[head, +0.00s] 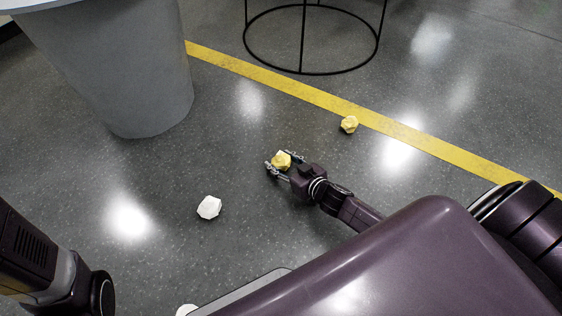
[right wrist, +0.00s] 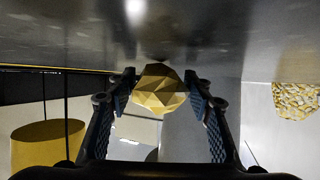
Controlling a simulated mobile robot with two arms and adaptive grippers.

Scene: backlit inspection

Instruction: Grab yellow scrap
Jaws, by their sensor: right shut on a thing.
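A yellow faceted scrap (head: 282,160) is between the fingers of my right gripper (head: 279,161), low over the floor in the head view. In the right wrist view the same scrap (right wrist: 160,90) sits between the two dark fingers of the right gripper (right wrist: 160,96), which is shut on it. I cannot tell whether the scrap touches the floor. A second yellow scrap (head: 349,124) lies on the floor beside the yellow line, up and right of the gripper. A yellow crumpled piece (right wrist: 297,100) also shows at the right of the wrist view. My left gripper is out of view.
A white crumpled scrap (head: 209,207) lies on the floor left of the right gripper. A grey tapered pedestal (head: 140,75) stands at the upper left. A black round wire base (head: 303,72) stands at the top. A yellow floor line (head: 270,78) runs across. Floor between them is clear.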

